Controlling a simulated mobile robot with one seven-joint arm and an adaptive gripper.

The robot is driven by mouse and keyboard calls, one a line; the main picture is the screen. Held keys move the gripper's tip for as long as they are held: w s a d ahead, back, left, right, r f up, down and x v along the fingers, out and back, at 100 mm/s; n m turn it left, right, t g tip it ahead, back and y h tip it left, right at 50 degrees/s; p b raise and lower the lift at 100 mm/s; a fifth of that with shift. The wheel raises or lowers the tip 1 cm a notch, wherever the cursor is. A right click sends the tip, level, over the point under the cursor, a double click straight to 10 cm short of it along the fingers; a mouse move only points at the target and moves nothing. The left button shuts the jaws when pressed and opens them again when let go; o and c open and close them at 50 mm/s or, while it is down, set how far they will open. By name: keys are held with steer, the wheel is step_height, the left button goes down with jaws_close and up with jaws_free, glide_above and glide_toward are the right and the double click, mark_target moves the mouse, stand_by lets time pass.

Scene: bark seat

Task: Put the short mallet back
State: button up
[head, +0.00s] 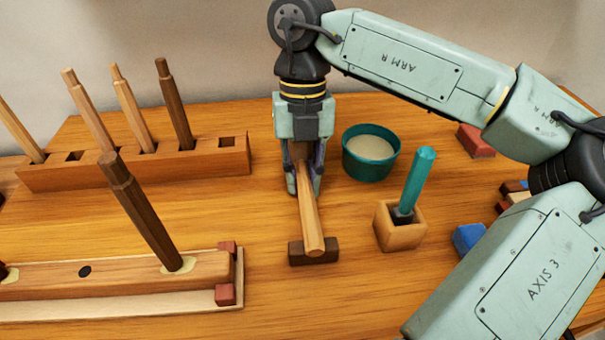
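The short mallet (309,215) has a pale wooden handle and a dark block head (325,256). Its head is at the near end, low over or on the table, and its handle runs back toward my gripper. My gripper (303,185) points down, its fingers on both sides of the handle's far part. Whether they press on it, I cannot tell. Whether the mallet touches the table is also unclear.
A slotted wooden rack (215,163) with several upright sticks and empty square holes stands at left. A near-left wooden block (120,276) holds a dark stick (140,212). Right of my gripper are a teal bowl (371,165) and a wooden box (398,235) holding a teal-handled tool (415,178).

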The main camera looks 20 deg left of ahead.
steer(key=o, duration=0.5)
steer(key=v, duration=1.2)
steer(key=shift+s+r, duration=0.1)
